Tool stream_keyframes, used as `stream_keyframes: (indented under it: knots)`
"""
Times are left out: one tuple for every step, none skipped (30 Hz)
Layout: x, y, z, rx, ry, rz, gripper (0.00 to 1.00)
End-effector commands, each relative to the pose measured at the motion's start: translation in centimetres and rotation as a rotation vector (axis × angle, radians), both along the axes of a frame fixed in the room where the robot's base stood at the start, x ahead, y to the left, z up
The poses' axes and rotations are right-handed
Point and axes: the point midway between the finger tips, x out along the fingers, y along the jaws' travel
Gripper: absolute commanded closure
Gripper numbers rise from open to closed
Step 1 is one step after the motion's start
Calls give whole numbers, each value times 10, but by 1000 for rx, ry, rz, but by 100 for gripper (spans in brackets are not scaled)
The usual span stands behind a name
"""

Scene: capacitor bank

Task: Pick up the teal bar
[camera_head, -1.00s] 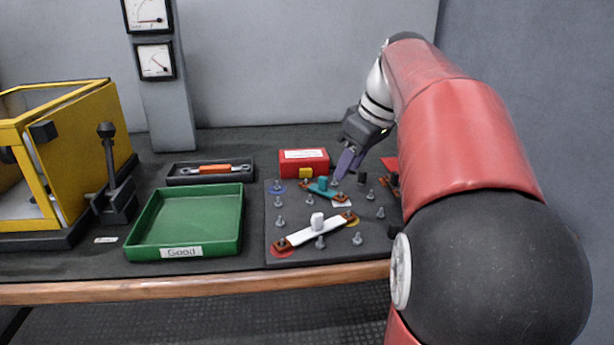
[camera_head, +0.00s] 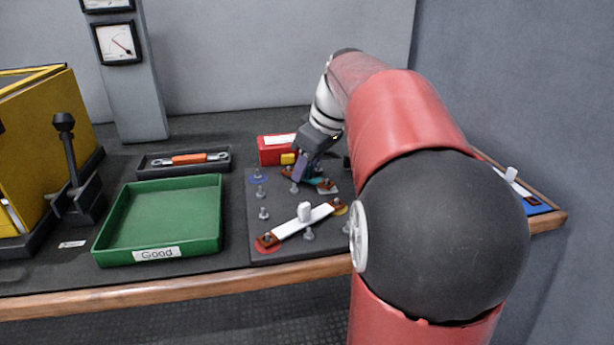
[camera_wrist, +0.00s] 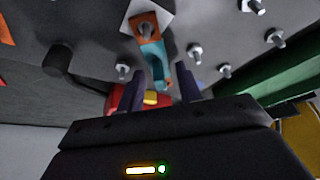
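The teal bar (camera_head: 318,182) has copper-coloured ends and lies on the dark grey board at its far side. In the wrist view the teal bar (camera_wrist: 153,56) runs down the picture, its lower end appearing between my two fingers. My gripper (camera_head: 302,170) hangs over the bar and hides part of it in the head view. In the wrist view my gripper (camera_wrist: 158,92) has its purple fingers apart, with visible gaps on either side of the bar. I cannot tell whether the fingertips reach down to the bar's level.
A white bar (camera_head: 285,228) with a knob lies on the board (camera_head: 275,209), among upright bolts. A red box (camera_head: 276,150) stands just behind. A green tray (camera_head: 208,203) labelled Good is on the left, with a dark tool tray (camera_head: 220,164) behind it.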

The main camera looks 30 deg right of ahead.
Motion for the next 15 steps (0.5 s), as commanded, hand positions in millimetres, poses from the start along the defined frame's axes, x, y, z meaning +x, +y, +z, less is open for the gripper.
stream_keyframes:
  knots:
    - [0,0,0,0,0,0,65]
    - [0,0,0,0,0,0,65]
    - [0,0,0,0,0,0,65]
    - [0,0,0,0,0,0,65]
    - [0,0,0,0,0,0,65]
    - [0,0,0,0,0,0,70]
    - [0,0,0,0,0,0,74]
    - [0,0,0,0,0,0,78]
    - [0,0,0,0,0,0,83]
    - [0,0,0,0,0,0,87]
    - [0,0,0,0,0,0,91]
    - [0,0,0,0,0,0,96]
    - [0,0,0,0,0,0,100]
    - [0,0,0,0,0,0,100]
    - [0,0,1,0,0,0,100]
